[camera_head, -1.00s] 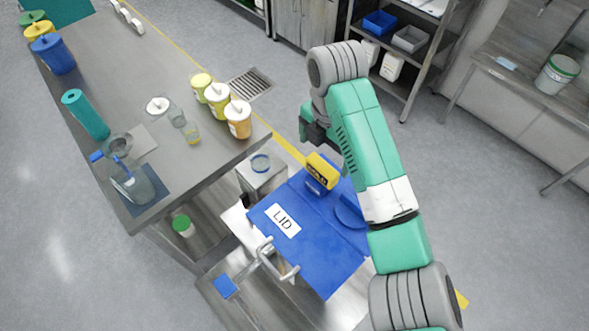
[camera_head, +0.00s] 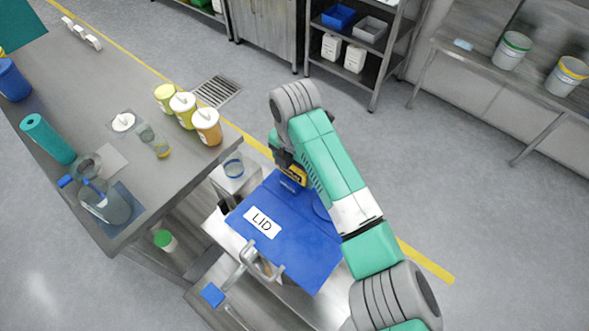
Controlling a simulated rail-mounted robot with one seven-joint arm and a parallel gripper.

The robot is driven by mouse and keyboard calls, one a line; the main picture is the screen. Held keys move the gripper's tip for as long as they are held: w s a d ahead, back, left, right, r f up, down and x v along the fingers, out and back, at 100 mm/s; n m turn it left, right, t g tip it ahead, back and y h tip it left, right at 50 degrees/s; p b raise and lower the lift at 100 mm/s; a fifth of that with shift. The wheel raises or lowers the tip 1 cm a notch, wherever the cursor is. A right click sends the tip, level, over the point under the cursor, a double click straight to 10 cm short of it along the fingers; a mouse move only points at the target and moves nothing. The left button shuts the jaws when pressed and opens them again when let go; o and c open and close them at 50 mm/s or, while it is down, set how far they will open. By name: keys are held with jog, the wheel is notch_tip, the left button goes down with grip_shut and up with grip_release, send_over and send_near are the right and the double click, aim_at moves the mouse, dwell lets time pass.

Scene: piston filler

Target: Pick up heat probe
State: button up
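The yellow and dark-blue device (camera_head: 293,174), which looks like the heat probe, is on or just above the blue lid (camera_head: 300,248) near its far edge. My arm and gripper hide much of it. My gripper (camera_head: 285,160) is at the device, its dark body over the device's top. Its fingers are hidden, so I cannot tell whether they are open, shut, or touching the device.
The lid, with a white LID label (camera_head: 262,222), covers a steel machine with a bent metal handle (camera_head: 252,258). The steel table (camera_head: 85,85) at left carries jars, a jug and a green roll (camera_head: 47,138). Shelves (camera_head: 385,70) stand at the back.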

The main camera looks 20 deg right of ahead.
jog(key=c, duration=0.6)
jog(key=shift+r, duration=0.1)
notch_tip(320, 180, up, 48)
jog(key=p, duration=1.9)
